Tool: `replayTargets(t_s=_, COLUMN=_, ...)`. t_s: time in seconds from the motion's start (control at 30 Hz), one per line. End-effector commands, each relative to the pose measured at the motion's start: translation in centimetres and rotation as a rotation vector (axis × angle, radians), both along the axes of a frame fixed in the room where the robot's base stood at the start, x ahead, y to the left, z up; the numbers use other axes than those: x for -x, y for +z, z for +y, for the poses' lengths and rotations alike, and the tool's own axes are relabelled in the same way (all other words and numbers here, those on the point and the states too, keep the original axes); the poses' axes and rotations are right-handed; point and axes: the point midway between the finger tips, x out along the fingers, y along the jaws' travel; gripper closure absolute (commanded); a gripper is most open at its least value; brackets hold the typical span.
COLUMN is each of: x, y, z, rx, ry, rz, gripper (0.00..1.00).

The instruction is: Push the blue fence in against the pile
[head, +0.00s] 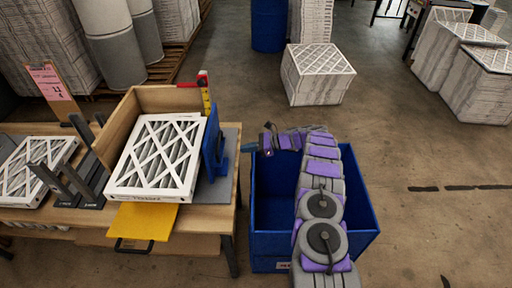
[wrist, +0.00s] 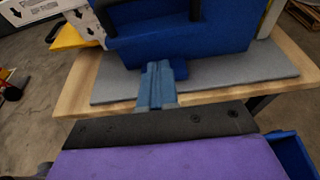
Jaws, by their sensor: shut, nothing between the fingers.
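The blue fence (head: 212,144) stands upright on the right side of the workbench, on a grey mat (head: 229,152). It fills the upper middle of the wrist view (wrist: 180,37). The pile of white-framed pleated filters (head: 158,155) lies left of the fence, against a wooden backing. A gap between fence and pile is hard to judge. My gripper (head: 247,147) is right of the fence, pointing left at it. In the wrist view its shut blue fingers (wrist: 158,75) are at the fence's lower part; whether they touch it I cannot tell.
A yellow plate (head: 143,221) juts from the bench front below the pile. Grey upright brackets (head: 85,180) and another filter (head: 36,168) are to the left. A blue bin (head: 268,218) stands on the floor under my arm. A red-and-yellow piece (head: 203,91) rises behind the fence.

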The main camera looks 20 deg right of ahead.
Motion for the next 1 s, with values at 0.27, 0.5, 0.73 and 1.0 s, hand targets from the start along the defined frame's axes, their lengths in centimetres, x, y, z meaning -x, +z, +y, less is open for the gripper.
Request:
replayTargets(t_s=0.27, x=-1.4, y=-0.5, z=4.5, rx=0.003, ry=0.001, rz=-0.004, gripper=1.0)
replayTargets(t_s=0.5, x=-1.9, y=-0.5, z=5.8, rx=0.002, ry=-0.001, rz=-0.003, gripper=1.0)
replayTargets(t_s=0.73, x=-2.0, y=-0.5, z=5.8, rx=0.001, ry=-0.001, rz=-0.002, gripper=1.0)
replayTargets(t_s=1.0, x=-2.6, y=-0.5, z=8.2, rx=0.002, ry=0.004, rz=-0.002, gripper=1.0)
